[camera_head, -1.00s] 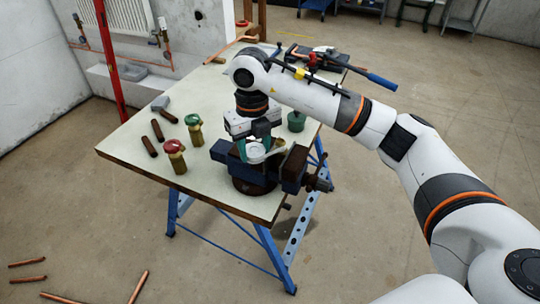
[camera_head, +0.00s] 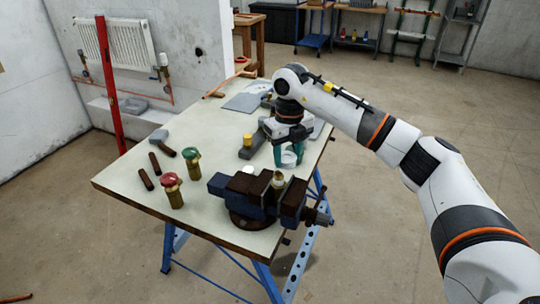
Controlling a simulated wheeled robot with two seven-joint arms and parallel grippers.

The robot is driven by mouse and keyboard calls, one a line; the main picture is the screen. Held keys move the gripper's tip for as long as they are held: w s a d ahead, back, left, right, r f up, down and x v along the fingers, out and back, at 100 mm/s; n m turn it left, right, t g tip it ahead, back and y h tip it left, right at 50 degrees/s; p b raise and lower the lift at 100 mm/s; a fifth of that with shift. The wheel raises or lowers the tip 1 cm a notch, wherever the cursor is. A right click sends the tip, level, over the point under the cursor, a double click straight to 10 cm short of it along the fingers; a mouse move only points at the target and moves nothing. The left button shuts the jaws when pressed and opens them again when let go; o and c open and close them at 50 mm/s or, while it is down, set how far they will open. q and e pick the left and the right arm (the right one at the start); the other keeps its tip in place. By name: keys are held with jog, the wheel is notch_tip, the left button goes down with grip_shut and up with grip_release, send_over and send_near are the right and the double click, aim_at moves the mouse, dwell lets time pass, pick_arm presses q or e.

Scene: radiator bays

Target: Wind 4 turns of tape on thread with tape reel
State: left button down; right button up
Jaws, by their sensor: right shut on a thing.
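My right gripper (camera_head: 289,160) points down above the bench just behind the vise, apart from the fitting. It is shut on the tape reel, which is mostly hidden between the teal fingers. A brass threaded fitting (camera_head: 278,180) stands upright at the vise (camera_head: 243,193). Its top looks pale; I cannot count any turns of tape. A small white round thing (camera_head: 248,170) shows behind the vise; I cannot tell what it is. My left gripper is not in view.
A grey block with a yellow top (camera_head: 249,146) lies behind the vise. A red post (camera_head: 110,90) stands behind the bench.

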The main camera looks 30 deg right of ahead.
jog(key=s, duration=0.2)
jog(key=s+d, duration=0.1)
jog(key=s, duration=0.5)
jog(key=shift+d+b, duration=0.2)
jog(key=shift+b, duration=0.1)
jog(key=s+a, duration=0.1)
jog(key=a, duration=0.1)
jog(key=s+a, duration=0.2)
jog(key=shift+s, duration=0.15)
jog(key=w+a, duration=0.1)
jog(key=a, duration=0.6)
jog(key=w, duration=1)
jog(key=shift+w+d, duration=0.15)
jog(key=shift+w, duration=0.15)
jog(key=d, duration=0.1)
jog(key=w+d, duration=0.1)
jog(key=d, duration=0.3)
jog(key=shift+w, duration=0.25)
jog(key=d, duration=0.2)
jog(key=s+d, duration=0.1)
jog(key=d, duration=0.1)
jog(key=shift+s, duration=0.15)
jog(key=s+b, duration=0.1)
jog(key=s, duration=0.9)
jog(key=shift+s, duration=0.35)
notch_tip(320, 180, up, 9)
jog(key=p, duration=0.5)
jog(key=shift+w+f, duration=0.15)
jog(key=shift+f, duration=0.05)
jog(key=shift+d+f, duration=0.1)
